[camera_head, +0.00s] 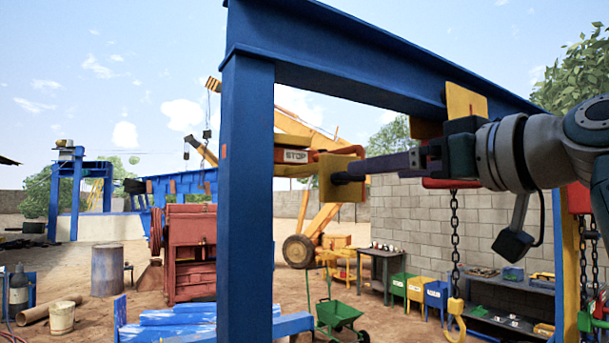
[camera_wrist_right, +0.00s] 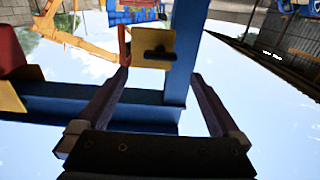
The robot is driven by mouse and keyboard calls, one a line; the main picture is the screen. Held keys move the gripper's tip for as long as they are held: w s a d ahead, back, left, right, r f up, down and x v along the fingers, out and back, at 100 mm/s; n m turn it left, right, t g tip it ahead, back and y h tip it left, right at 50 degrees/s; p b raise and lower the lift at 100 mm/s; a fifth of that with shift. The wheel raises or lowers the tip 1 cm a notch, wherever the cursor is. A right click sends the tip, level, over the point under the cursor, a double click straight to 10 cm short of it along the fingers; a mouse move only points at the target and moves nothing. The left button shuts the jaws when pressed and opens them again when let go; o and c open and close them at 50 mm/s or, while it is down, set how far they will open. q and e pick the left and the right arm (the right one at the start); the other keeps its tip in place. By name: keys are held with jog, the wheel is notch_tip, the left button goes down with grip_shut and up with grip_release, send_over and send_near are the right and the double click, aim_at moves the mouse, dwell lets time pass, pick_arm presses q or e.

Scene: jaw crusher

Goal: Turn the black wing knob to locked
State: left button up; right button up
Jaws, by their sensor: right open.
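The black wing knob (camera_head: 346,178) sits on the face of a yellow plate (camera_head: 326,183) beside the blue post. In the right wrist view, the knob (camera_wrist_right: 155,55) is a dark horizontal bar on the yellow plate (camera_wrist_right: 170,40), seen between and beyond my fingers. My right gripper (camera_head: 368,166) comes in from the right, its fingers pointing left at the knob. In the wrist view my right gripper (camera_wrist_right: 160,76) is open and empty; the knob appears roughly centred between the fingertips, apparently apart from them. My left gripper is not in view.
The blue post (camera_head: 246,190) and overhead beam (camera_head: 370,68) frame the plate closely. A chain with a yellow hook (camera_head: 456,318) hangs below my right arm. Workbenches and bins stand further back by the block wall.

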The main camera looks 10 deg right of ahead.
aim_at(345, 178)
jog(key=x, duration=0.7)
jog(key=shift+f, duration=0.1)
jog(key=c, duration=1.4)
